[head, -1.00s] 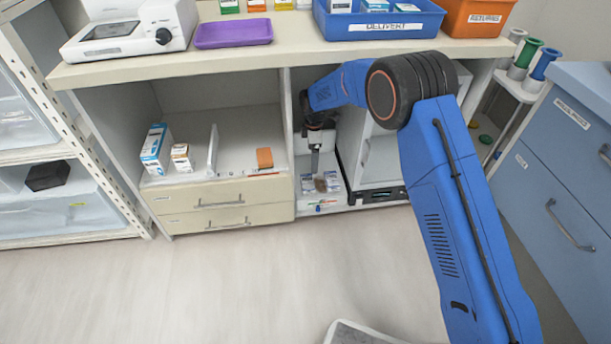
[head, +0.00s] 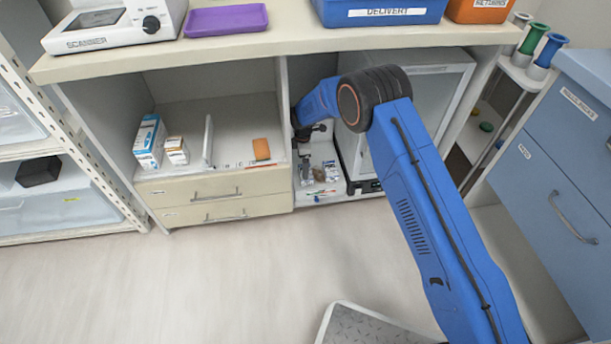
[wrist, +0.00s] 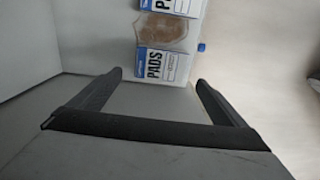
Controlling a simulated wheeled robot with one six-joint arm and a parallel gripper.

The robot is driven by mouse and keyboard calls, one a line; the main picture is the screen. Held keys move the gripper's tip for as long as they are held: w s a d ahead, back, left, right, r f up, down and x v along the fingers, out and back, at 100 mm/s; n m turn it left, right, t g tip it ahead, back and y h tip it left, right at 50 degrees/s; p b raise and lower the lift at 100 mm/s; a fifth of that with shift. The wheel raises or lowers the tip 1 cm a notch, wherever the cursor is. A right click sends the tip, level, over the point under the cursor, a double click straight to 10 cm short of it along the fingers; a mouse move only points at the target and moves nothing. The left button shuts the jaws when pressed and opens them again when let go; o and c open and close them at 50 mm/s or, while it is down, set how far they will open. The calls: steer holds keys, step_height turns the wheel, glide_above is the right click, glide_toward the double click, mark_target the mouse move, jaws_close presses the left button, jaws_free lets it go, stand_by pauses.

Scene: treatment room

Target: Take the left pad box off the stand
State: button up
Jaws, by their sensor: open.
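A white and blue box marked PADS (wrist: 165,66) stands in the wrist view, just beyond my fingertips. A second white and blue box (wrist: 172,7) shows behind it, cut off by the top edge. A brownish lump (wrist: 168,28) lies between or on them; I cannot tell which. My gripper (wrist: 157,78) is open, and nothing is between its fingers. In the head view the small packs (head: 305,170) are in the narrow low bay under the counter, beside my arm. I cannot make out a stand clearly.
A pale wall is close on the left in the wrist view. In the head view, a drawer unit (head: 222,208) borders the bay on the left and a grey-white cabinet (head: 420,110) on the right. The floor is clear.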

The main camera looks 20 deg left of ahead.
steer(key=shift+f, duration=3.25)
steer(key=shift+c, duration=0.3)
steer(key=c, duration=1.1)
steer(key=shift+r, duration=0.15)
